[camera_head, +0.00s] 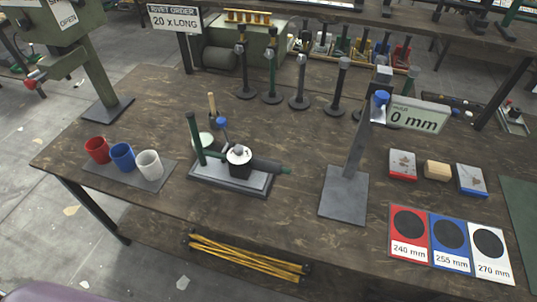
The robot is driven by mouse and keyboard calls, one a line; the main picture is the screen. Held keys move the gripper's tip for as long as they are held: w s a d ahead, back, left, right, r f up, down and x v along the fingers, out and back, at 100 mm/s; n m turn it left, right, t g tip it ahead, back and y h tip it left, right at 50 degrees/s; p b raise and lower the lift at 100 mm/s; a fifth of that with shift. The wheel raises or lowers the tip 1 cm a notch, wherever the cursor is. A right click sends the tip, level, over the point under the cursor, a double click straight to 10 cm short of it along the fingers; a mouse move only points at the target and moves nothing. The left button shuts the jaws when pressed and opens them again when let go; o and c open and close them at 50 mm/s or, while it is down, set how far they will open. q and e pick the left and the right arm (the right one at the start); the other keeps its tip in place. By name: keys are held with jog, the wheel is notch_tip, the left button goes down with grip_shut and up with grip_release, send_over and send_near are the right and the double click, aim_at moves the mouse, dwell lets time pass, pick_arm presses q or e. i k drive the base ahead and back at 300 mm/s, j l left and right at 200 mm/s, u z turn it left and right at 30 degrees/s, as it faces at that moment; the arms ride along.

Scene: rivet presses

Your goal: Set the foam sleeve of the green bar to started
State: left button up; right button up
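On the wooden table, a fixture on a grey base (232,183) holds an upright green post (194,138) at its left. Another green upright bar (271,72) stands in a round black base in the back row. Neither of my grippers is in view.
Red (97,149), blue (122,156) and white (149,165) cups stand at the left. A stand with a "0 mm" display (418,114) rises right of the fixture. Coloured length cards (450,243) lie at the front right. The table's front middle is clear.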

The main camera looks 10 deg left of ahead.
aim_at(260, 166)
jog(key=k+z, duration=0.35)
jog(key=k+l+z, duration=0.35)
jog(key=k+j, duration=0.1)
